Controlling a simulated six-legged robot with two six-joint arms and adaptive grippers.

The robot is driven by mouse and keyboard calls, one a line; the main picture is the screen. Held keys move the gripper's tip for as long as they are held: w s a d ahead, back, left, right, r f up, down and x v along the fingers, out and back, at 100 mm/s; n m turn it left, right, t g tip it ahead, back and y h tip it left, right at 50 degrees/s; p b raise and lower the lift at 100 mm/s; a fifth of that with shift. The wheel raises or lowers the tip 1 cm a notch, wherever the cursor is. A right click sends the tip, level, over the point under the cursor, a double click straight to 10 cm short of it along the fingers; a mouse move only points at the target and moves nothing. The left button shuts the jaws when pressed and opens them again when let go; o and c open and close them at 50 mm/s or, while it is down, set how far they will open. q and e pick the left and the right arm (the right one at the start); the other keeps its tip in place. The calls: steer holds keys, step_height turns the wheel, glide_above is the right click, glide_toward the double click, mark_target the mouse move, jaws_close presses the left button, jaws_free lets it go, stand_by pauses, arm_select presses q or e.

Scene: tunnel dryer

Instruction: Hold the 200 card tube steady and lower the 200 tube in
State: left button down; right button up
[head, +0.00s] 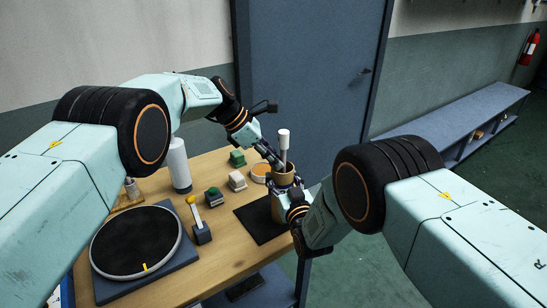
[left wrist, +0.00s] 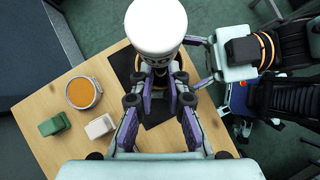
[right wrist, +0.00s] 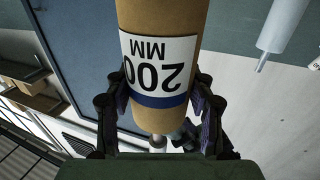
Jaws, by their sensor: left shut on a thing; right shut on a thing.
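The 200 card tube (head: 279,207) is brown and upright on a black mat (head: 254,222) near the table's right edge. Its "200 MM" label shows upside down in the right wrist view (right wrist: 158,70). My right gripper (head: 294,203) is shut around the card tube. The 200 tube, a slim upright tube with a white cap (head: 283,135), stands over the card tube's mouth; its cap fills the top of the left wrist view (left wrist: 155,28). My left gripper (head: 277,164) is shut on its shaft. Whether the lower end is inside the mouth is hidden by the fingers.
A black disc (head: 135,243) and a white bottle (head: 179,165) stand further left. A blue door (head: 310,75) is behind.

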arm_select(q)
steer(key=c, duration=1.3)
jaws_free()
steer(key=shift+o, duration=0.2)
step_height(320, 180, up, 7)
stand_by(0.5)
arm_select(e)
steer(key=o, duration=1.2)
